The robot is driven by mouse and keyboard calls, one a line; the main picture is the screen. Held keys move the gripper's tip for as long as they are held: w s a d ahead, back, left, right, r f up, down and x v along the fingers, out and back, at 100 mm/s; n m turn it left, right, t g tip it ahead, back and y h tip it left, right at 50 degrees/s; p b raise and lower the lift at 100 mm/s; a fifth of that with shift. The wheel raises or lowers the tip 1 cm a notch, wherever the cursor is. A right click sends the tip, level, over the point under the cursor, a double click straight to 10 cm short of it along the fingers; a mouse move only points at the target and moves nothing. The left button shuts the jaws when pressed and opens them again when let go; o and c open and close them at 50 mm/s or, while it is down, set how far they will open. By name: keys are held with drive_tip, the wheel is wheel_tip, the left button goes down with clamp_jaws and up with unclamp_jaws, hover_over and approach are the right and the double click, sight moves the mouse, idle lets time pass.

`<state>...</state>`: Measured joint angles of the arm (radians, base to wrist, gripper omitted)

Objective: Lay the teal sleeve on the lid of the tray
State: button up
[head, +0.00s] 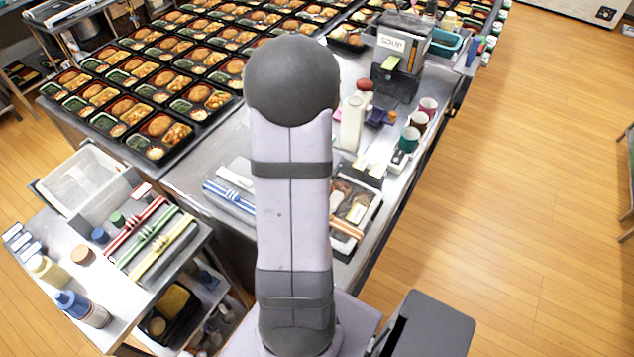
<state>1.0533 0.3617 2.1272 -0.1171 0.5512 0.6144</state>
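My arm stands upright in the middle of the head view, and my gripper is not visible. Three striped sleeves lie side by side on the left cart: a red one (136,226), a green one (148,240) and a yellow one (163,249). The green one is closest to teal; I see no sleeve that is clearly teal. A blue striped sleeve (229,197) lies on the steel table, left of my arm. A dark tray (374,208) sits on the table right of my arm, partly hidden by it. An orange striped sleeve (346,228) lies at its near end.
Many filled bento trays (120,107) cover the back left table. Cups (409,138), a white bottle (351,123) and a box marked SOUP (402,50) stand right of my arm. A clear bin (80,178) and bottles (82,308) are on the cart.

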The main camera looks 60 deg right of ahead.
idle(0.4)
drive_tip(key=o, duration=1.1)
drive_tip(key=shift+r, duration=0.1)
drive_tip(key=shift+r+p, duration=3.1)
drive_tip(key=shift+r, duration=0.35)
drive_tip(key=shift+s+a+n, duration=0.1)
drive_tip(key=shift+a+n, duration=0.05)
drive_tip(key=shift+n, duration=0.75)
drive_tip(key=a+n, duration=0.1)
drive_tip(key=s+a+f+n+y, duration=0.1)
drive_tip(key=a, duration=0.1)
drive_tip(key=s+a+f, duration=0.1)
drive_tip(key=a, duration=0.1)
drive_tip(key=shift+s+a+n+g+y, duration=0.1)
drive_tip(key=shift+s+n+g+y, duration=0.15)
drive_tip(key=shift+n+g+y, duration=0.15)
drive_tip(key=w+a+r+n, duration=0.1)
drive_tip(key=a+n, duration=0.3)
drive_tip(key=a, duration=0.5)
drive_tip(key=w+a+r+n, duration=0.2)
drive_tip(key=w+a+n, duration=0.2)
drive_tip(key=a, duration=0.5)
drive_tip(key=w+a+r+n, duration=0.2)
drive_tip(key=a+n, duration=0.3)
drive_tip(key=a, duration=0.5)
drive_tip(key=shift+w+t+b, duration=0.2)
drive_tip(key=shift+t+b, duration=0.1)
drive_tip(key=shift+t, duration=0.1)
